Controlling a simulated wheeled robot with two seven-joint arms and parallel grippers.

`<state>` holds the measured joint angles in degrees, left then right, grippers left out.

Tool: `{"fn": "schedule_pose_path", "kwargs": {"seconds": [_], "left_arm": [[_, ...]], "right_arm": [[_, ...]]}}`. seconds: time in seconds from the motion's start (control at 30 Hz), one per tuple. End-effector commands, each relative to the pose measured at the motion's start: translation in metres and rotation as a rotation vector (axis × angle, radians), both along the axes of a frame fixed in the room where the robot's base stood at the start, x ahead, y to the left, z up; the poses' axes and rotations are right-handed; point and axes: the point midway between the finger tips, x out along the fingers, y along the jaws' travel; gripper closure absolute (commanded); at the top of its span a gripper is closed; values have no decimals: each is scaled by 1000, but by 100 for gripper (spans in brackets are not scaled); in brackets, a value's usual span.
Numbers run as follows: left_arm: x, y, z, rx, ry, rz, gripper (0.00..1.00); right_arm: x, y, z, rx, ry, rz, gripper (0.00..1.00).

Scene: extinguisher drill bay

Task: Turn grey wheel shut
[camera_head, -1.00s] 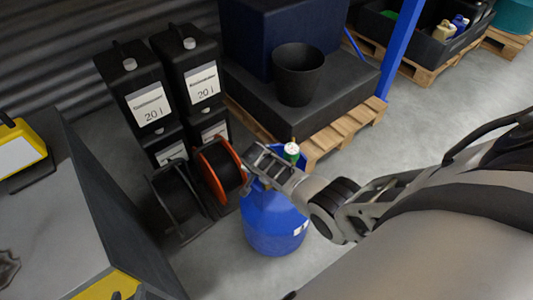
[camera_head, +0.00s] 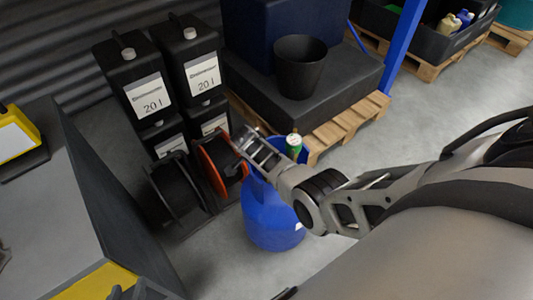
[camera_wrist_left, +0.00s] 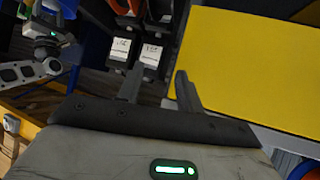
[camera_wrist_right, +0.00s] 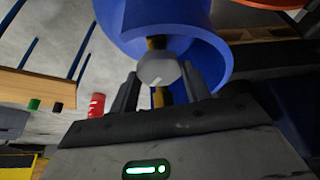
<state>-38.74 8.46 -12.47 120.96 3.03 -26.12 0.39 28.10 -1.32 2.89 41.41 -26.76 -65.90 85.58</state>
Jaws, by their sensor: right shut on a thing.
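The grey wheel (camera_wrist_right: 157,72) is a small faceted knob with a white mark, on a brass-coloured stem in front of a blue drum (camera_wrist_right: 215,45). My right gripper (camera_wrist_right: 160,88) has a finger on each side of it and is shut on it. In the head view my right gripper (camera_head: 258,148) reaches in from the right over the blue drum (camera_head: 268,222); the wheel is hard to make out there. My left gripper (camera_wrist_left: 158,88) is open and empty, with its fingers apart, beside a yellow panel (camera_wrist_left: 250,60).
Black canisters (camera_head: 150,92) and a red-rimmed reel (camera_head: 212,165) stand left of the drum. A pallet (camera_head: 345,128) with a black bucket (camera_head: 300,70) is behind. A grey bench (camera_head: 50,205) is on the left.

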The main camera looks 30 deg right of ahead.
Motion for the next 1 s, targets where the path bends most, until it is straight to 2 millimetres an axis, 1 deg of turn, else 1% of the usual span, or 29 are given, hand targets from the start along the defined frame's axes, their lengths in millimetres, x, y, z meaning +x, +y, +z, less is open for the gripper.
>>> {"fn": "schedule_pose_path", "kwargs": {"seconds": [0.2,0.23,0.27,0.3,0.57,0.67,0.77,0.9,1.0], "left_arm": [[0,0,1,-1,-1,2,64],[0,0,1,-1,-1,2,64],[0,0,1,-2,0,3,64],[0,0,1,-2,0,3,64],[1,0,1,-3,-1,5,64],[1,0,4,-1,-1,4,64],[0,1,10,5,-1,4,64],[-1,2,17,25,5,0,64],[-3,4,16,38,19,-3,64]], "right_arm": [[0,-1,1,-1,-1,-5,75],[0,-1,1,-1,-1,-5,50],[0,-1,1,-1,-1,-5,42],[0,-1,1,-1,-1,-4,31],[0,0,1,0,-1,-2,31],[0,1,5,0,-2,-1,31],[0,6,18,1,-4,-2,31],[-3,17,45,2,-5,-1,31],[-5,27,68,3,-6,-2,31]]}}
